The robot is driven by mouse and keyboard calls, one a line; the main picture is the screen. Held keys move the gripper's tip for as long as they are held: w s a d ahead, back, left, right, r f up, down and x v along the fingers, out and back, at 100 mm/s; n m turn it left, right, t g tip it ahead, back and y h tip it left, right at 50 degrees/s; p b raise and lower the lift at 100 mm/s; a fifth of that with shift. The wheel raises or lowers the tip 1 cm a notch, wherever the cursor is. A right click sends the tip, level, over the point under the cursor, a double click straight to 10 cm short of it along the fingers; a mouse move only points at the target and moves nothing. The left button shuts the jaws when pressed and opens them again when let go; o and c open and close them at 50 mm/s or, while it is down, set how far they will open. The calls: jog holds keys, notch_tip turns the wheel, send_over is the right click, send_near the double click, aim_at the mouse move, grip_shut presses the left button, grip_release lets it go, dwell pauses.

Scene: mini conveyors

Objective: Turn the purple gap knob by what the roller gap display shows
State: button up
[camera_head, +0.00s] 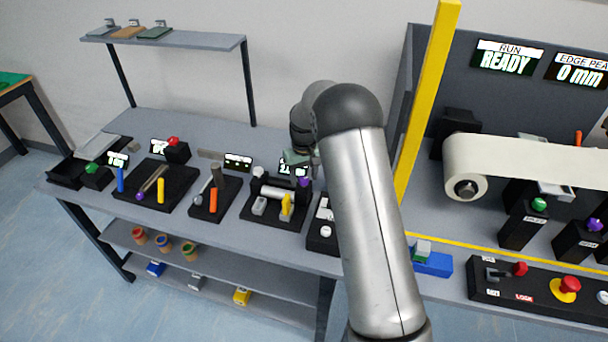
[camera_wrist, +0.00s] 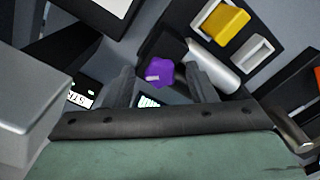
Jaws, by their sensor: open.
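The purple gap knob (camera_head: 304,182) is on the black roller station (camera_head: 262,213), close under my gripper (camera_head: 299,160). In the wrist view the purple knob (camera_wrist: 159,73) carries a pale pointer mark and shows between the two fingers of my open gripper (camera_wrist: 160,78). I cannot tell whether a finger touches it. The roller gap display (camera_head: 285,168) is behind the station, partly hidden by my gripper, and its figures are not fully readable. A lit display (camera_wrist: 150,101) also shows low between the fingers, mostly covered. A pale roller (camera_wrist: 213,68) lies right of the knob.
A yellow block (camera_wrist: 227,22) and a grey block (camera_wrist: 258,55) sit near the roller. A black unit with white parts (camera_head: 325,228) is close to my arm. A yellow post (camera_head: 426,100) stands to the right. Other stations (camera_head: 216,198) fill the bench leftward.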

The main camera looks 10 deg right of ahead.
jog(key=c, duration=1)
jog(key=shift+m, duration=0.3)
jog(key=m+b, duration=0.2)
jog(key=m, duration=0.1)
jog(key=shift+f+m+b, duration=0.1)
jog(key=shift+m+b, duration=0.2)
jog(key=shift+b, duration=0.1)
jog(key=m+b, duration=0.1)
jog(key=m, duration=0.4)
jog(key=shift+a+b, duration=0.15)
jog(key=shift+b, duration=0.15)
jog(key=shift+m, duration=0.4)
